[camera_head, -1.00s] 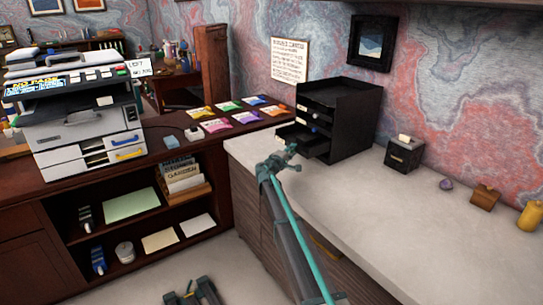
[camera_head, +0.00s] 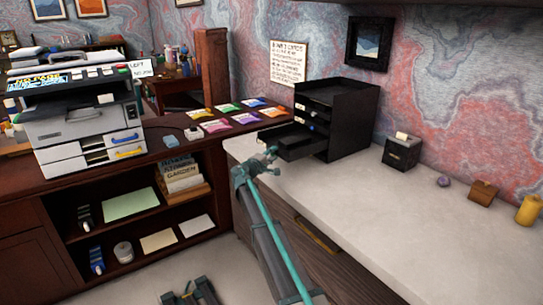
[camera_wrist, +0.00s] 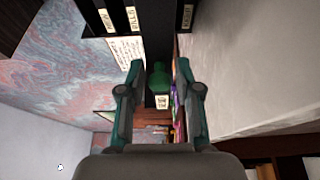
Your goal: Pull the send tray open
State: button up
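A black tray unit (camera_head: 352,115) stands against the wall on the pale counter in the head view. Its lowest tray (camera_head: 288,141) sticks far out to the left, while the trays above look closed. In the wrist view a green knob (camera_wrist: 159,80) is on a tray front, with a small label (camera_wrist: 162,101) too small to read. My gripper (camera_head: 270,153) is at the front of the pulled-out tray. In the wrist view my gripper (camera_wrist: 160,68) is open, its fingers on both sides of the green knob with visible gaps.
A black box (camera_head: 402,152), a purple item (camera_head: 443,181), a brown holder (camera_head: 482,193) and a yellow cylinder (camera_head: 529,210) stand to the right on the counter. Coloured packets (camera_head: 215,126) lie on the dark desk behind. The counter's front area is clear.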

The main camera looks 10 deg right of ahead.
jog(key=shift+o, duration=0.5)
jog(key=v, duration=1.2)
